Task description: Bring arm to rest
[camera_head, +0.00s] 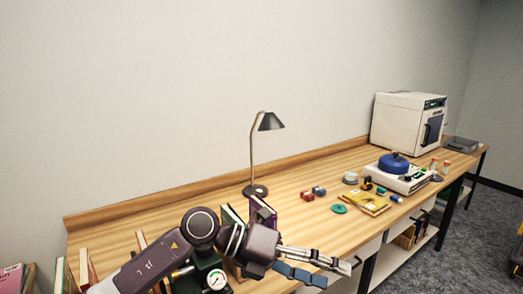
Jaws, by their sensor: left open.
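My left arm (150,262) comes in from the lower left and reaches over the near part of the wooden table (300,232). My left gripper (336,273) is at its end, near the table's front edge, pointing right. Its fingers are spread and nothing shows between them. My right gripper is not in view.
A black desk lamp (270,122) stands at the back. Upright books (262,212) stand close behind my arm. Small coloured blocks (319,191), a yellow tray (361,201), a blue-topped device (396,164) and a white oven-like box (405,124) stand farther right.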

